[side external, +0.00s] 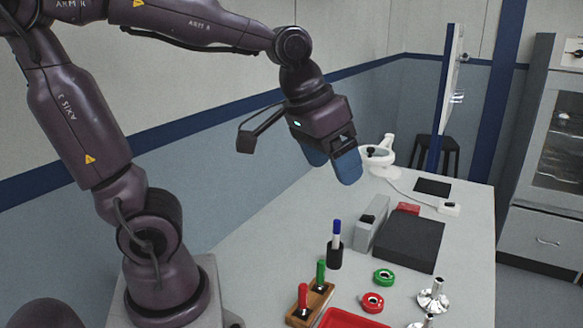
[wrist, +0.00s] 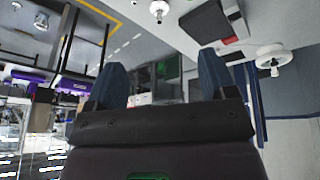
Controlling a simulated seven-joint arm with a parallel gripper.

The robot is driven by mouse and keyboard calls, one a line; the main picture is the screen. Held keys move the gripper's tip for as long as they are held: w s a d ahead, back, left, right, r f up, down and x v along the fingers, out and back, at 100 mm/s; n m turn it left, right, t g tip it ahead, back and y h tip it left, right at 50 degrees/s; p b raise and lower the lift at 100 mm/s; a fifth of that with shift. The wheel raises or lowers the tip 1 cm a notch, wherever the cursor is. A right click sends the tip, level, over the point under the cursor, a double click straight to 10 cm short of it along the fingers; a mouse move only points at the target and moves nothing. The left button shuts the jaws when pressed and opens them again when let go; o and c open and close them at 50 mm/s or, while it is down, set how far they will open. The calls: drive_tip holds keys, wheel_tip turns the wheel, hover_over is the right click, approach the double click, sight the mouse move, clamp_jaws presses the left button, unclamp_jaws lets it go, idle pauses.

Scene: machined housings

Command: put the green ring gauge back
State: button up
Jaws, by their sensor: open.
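The green ring gauge (side external: 383,277) lies flat on the grey table in the side view, behind a red ring gauge (side external: 372,302). A wooden stand (side external: 322,299) to its left holds a red-handled gauge (side external: 303,297) and a green-handled gauge (side external: 320,271) upright. My gripper (side external: 331,160) is high above the table, well up and left of the green ring, with its blue fingers apart and nothing between them. The wrist view shows the same spread fingers (wrist: 163,78); I cannot make out the green ring there.
A black holder (side external: 335,256) with a blue-capped marker stands behind the wooden stand. A grey box (side external: 371,224) and dark slab (side external: 409,243) lie farther back. Shiny metal housings (side external: 433,296) stand at right. A red tray (side external: 350,318) is at the front edge of the picture.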

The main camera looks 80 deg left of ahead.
drive_tip(key=s+d+m+t, duration=0.1)
drive_tip(key=s+m, duration=0.1)
drive_tip(key=s, duration=0.4)
drive_tip(key=shift+s+f, duration=0.15)
drive_tip(key=shift+s, duration=0.05)
